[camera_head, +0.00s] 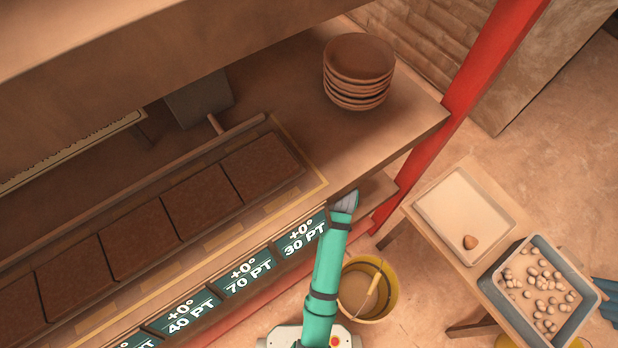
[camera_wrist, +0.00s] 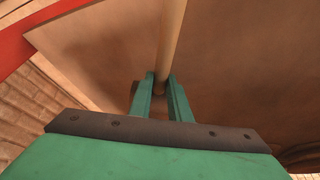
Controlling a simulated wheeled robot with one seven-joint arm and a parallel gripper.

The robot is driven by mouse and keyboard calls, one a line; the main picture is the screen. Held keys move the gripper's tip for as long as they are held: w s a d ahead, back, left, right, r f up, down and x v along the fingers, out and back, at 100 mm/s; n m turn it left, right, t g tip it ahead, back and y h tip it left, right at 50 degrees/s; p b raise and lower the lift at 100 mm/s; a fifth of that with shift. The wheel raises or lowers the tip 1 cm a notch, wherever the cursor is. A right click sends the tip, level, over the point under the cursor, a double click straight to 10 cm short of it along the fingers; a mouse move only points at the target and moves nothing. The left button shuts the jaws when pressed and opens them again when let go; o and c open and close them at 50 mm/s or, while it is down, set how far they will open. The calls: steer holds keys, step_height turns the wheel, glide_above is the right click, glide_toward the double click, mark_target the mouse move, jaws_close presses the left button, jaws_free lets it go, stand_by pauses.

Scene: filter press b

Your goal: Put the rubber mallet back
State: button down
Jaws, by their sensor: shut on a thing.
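In the wrist view my gripper (camera_wrist: 162,78) has its two teal fingers closed around a pale wooden handle (camera_wrist: 171,35), taken to be the rubber mallet's. The handle runs up out of the top of the picture. The mallet's head does not show in the wrist view. In the head view my arm reaches up to the counter's front edge near the red post, and my fingers and the held handle cannot be made out there.
Stacked brown bowls (camera_head: 357,72) stand on the counter's right end (camera_head: 415,115), beside the red post (camera_head: 470,105). Several dark square slabs (camera_head: 201,200) line the counter. A yellow bucket (camera_head: 385,298) stands below. A side table holds a tray (camera_head: 455,205) and a pebble-filled bin (camera_head: 492,283).

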steer(key=w+a, duration=0.1)
steer(key=w, duration=0.1)
steer(key=w+a, duration=0.2)
steer(key=w, duration=0.1)
steer(key=w+a, duration=0.2)
steer(key=shift+w+a, duration=0.1)
steer(key=shift+w, duration=0.2)
steer(key=shift+f, duration=1.75)
steer(key=c, duration=1.7)
jaws_free()
steer(key=shift+f, duration=0.15)
steer(key=shift+o, duration=0.2)
steer(key=shift+s+r, duration=0.2)
steer(key=shift+r, duration=0.35)
steer(key=s, duration=0.4)
steer(key=s+d, duration=0.1)
steer(key=s, duration=0.3)
steer(key=s+d, duration=0.1)
steer(key=s, duration=0.3)
steer(key=shift+r, duration=0.15)
steer(key=shift+a, duration=0.15)
